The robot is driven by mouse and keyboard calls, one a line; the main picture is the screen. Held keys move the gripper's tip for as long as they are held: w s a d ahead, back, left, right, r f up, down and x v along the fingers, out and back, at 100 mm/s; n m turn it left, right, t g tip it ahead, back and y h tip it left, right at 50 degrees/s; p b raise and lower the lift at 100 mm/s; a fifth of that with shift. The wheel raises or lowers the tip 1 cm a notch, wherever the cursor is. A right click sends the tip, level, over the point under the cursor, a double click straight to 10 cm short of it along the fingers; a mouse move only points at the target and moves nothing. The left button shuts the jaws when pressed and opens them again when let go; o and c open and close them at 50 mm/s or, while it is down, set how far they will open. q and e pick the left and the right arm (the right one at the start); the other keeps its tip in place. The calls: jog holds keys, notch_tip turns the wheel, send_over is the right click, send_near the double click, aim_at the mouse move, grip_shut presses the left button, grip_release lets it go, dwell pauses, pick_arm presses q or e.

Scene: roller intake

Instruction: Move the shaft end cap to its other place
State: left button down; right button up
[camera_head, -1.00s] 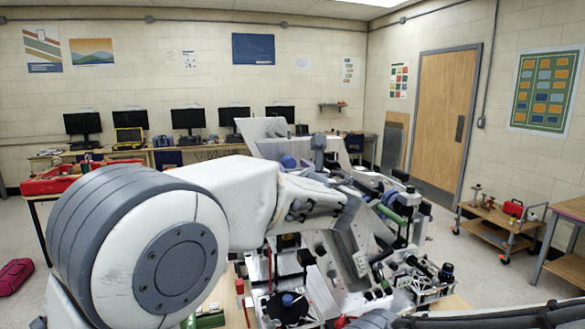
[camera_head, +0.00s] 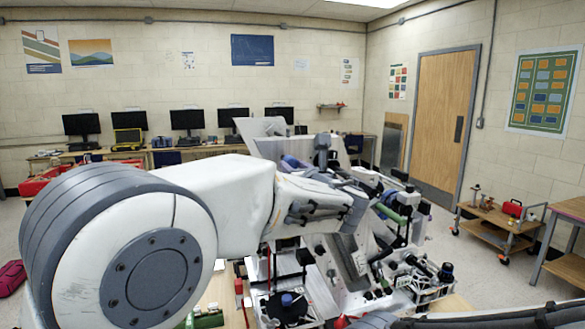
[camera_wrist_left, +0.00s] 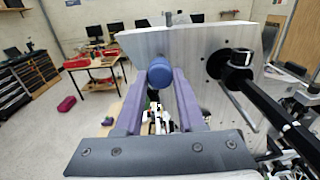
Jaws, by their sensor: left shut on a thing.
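The shaft end cap (camera_wrist_left: 160,73) is a short blue cylinder in the left wrist view. My left gripper (camera_wrist_left: 161,82) is shut on it, with a purple-grey finger at each side. The cap is in front of a large pale grey plate (camera_wrist_left: 205,45), near the plate's left part. I cannot tell whether the cap touches the plate or a shaft. In the head view my white left arm reaches across the middle and hides most of its gripper and the cap. My right gripper is not in view.
The grey machine (camera_head: 345,265) with rods, rollers and green-handled parts fills the centre right. A black rod (camera_wrist_left: 270,105) runs close to the right of my left gripper. A wooden cart (camera_head: 495,228) stands at the right. Desks with monitors line the back wall.

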pick_arm(q)
jog(key=shift+b+v, duration=0.4)
jog(key=shift+v, duration=1.2)
jog(key=shift+s, duration=0.1)
jog(key=shift+b+v, duration=0.35)
jog(key=shift+v, duration=1)
